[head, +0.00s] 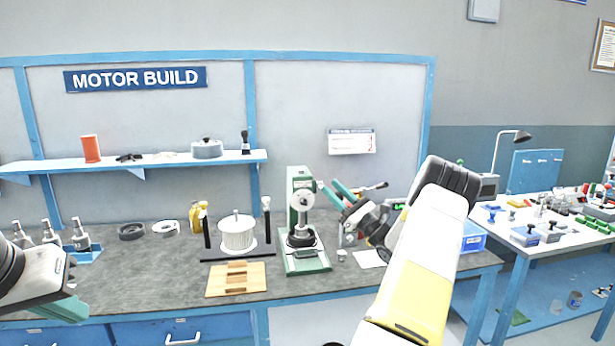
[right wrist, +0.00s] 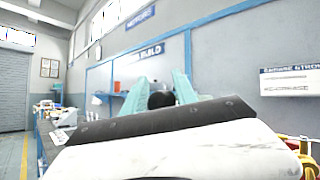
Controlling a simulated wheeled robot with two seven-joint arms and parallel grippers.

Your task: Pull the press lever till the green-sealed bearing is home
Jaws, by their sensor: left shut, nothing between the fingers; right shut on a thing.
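The green press (head: 301,190) stands upright on the bench, its green base (head: 305,262) flat on the worktop. A dark round part (head: 300,238) sits under its ram; I cannot make out a green seal on it. My right gripper (head: 329,192) reaches in from the right, its teal fingers beside the upper right of the press. In the right wrist view, the fingers (right wrist: 160,85) are shut on the black lever knob (right wrist: 160,100). The lever's rod is mostly hidden. My left gripper (head: 78,308) is shut and empty at the lower left, well away from the press.
Left of the press stand a white wound stator (head: 237,232) between black posts and a wooden block (head: 236,281). Yellow bottles (head: 198,217) and dark rings (head: 131,231) stand further left. A blue bin (head: 473,238) is behind my right arm. Bare worktop lies front left.

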